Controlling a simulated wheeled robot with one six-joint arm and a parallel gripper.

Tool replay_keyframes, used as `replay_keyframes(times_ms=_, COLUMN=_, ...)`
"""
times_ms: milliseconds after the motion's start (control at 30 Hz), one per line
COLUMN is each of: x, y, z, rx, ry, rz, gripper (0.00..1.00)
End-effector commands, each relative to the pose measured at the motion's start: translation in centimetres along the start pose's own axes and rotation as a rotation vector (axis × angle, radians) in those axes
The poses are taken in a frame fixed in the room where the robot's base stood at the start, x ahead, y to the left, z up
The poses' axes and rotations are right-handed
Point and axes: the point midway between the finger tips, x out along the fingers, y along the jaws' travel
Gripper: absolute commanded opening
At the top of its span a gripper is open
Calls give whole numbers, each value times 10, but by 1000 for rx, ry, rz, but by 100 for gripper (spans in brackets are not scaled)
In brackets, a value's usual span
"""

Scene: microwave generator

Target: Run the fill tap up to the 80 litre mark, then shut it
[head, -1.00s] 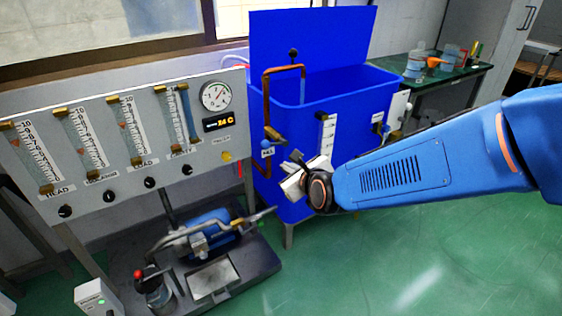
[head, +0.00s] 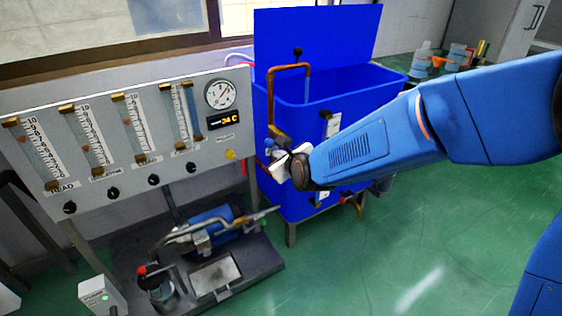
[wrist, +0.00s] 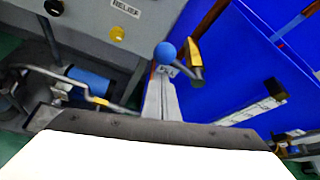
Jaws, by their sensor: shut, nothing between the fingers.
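The blue tank (head: 390,88) stands at the centre with its lid raised. A copper fill pipe (head: 290,67) curves over its rim, and a pale streak like running water hangs below the spout. The fill tap has a blue round knob (wrist: 165,53) and brass body (wrist: 193,55) in the wrist view. My gripper (head: 281,161) is shut and empty, close to the tap; its fingertips are just below the knob, and I cannot tell whether they touch. The white level scale (head: 333,124) is partly hidden by my arm; its numbers and the water level are unreadable.
A grey panel (head: 100,185) with several flow tubes, a gauge (head: 220,94) and knobs stands left of the tank. A pump (head: 208,226) sits on a dark base below. A green bench (head: 470,75) with bottles is behind right. The green floor at right is clear.

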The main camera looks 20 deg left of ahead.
Motion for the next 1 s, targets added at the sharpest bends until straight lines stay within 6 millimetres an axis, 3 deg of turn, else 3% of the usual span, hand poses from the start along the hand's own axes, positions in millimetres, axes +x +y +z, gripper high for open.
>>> replay_keyframes(times_ms=200, x=-5, y=0, z=13, rx=1, ry=-1, rz=1, gripper=0)
replay_keyframes(times_ms=1000, x=-9, y=-1, z=24, rx=1, ry=0, rz=1, gripper=0)
